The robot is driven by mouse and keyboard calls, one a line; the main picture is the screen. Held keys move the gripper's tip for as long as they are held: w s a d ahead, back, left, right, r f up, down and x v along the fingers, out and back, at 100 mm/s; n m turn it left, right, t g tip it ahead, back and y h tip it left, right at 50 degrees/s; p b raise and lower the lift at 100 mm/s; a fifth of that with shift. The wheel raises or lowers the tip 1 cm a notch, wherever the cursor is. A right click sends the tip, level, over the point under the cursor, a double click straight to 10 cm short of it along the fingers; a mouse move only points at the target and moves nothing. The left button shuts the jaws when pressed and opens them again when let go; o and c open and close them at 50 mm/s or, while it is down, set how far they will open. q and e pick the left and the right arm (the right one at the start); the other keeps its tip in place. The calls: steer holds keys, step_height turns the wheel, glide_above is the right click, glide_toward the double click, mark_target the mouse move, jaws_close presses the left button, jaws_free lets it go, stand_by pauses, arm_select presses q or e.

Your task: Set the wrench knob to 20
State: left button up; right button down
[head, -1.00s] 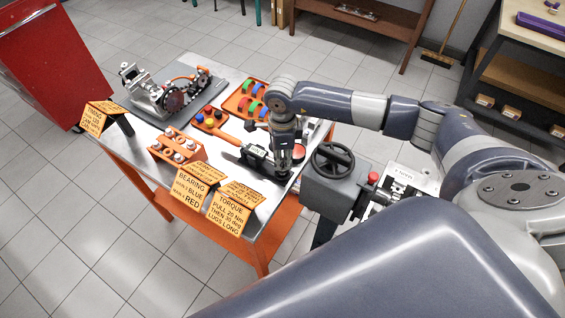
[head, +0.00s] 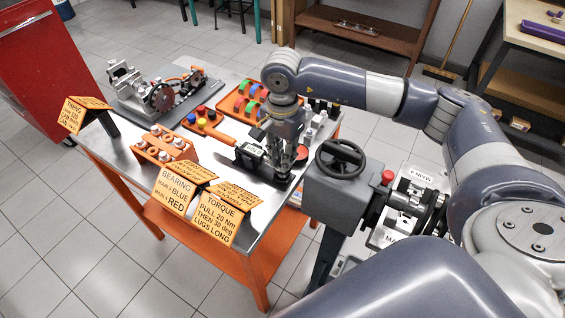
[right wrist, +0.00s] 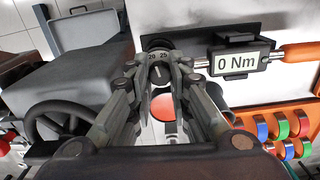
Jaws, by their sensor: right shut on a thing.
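The torque wrench lies in a dark cradle near the table's right edge. Its display (head: 250,152) also shows in the right wrist view (right wrist: 238,64) and reads 0 Nm; its orange handle (right wrist: 300,52) points away to the right there. My right gripper (head: 286,168) is over the knob from above. In the right wrist view its fingers (right wrist: 162,82) are shut on the knob and partly hide it. I cannot tell the exact setting. My left gripper is not in view.
An orange sign (head: 222,217) reads torque 20 Nm then 30 deg. A grey stand with a handwheel (head: 340,160) stands close right of the gripper. A red disc (right wrist: 161,107) is near the fingers. The engine (head: 160,92) and an orange tray (head: 240,100) are farther back.

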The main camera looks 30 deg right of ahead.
steer(key=shift+n+b, duration=0.7)
steer(key=shift+n, duration=0.1)
steer(key=c, duration=1.4)
jaws_free()
steer(key=shift+c, duration=0.2)
steer(key=shift+r, duration=0.1)
step_height(320, 180, up, 12)
